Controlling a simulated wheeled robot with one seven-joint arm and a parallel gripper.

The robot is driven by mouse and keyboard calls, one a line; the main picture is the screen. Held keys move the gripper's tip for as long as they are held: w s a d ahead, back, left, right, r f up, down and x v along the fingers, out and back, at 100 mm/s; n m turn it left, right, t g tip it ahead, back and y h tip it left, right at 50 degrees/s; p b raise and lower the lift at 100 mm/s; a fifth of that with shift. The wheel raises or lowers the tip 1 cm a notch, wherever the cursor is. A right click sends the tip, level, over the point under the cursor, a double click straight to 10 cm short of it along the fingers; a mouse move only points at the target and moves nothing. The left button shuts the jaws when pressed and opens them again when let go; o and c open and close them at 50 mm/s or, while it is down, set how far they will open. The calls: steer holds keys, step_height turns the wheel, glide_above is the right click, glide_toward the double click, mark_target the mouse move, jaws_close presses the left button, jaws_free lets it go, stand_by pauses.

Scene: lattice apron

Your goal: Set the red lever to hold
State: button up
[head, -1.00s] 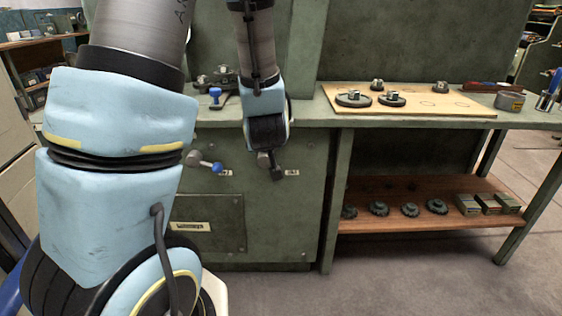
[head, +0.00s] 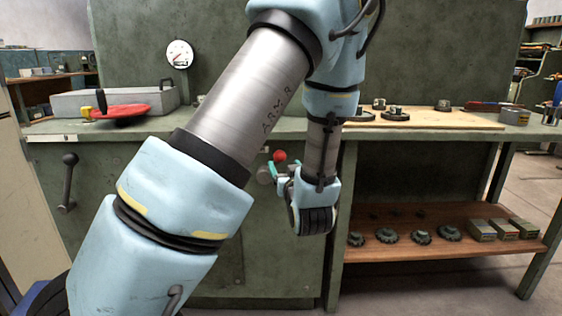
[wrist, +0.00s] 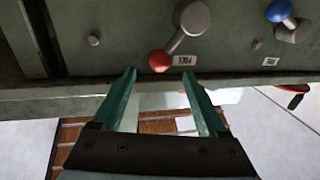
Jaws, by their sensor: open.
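The red lever's round knob (head: 280,156) shows on the green cabinet front in the head view, with its grey hub (head: 264,174) to the lower left. In the wrist view the red knob (wrist: 160,61) sits at the end of a short grey arm, beside a small white label (wrist: 185,61) whose text looks inverted, possibly HOLD. My gripper (wrist: 158,75) is open, its teal fingers on either side of the knob's line and the knob just beyond the tips. My gripper (head: 284,172) is also at the lever in the head view. Contact cannot be told.
A blue-knobbed lever (wrist: 279,12) with its own label is to the right in the wrist view. A dark lever (head: 68,182) is on the cabinet's left. A wooden shelf (head: 460,240) holds gears and boxes. A gauge (head: 180,54) hangs above the bench.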

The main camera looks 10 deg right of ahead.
mark_target(281, 159)
steer(key=w, duration=0.6)
jaws_close()
stand_by(0.6)
stand_by(0.8)
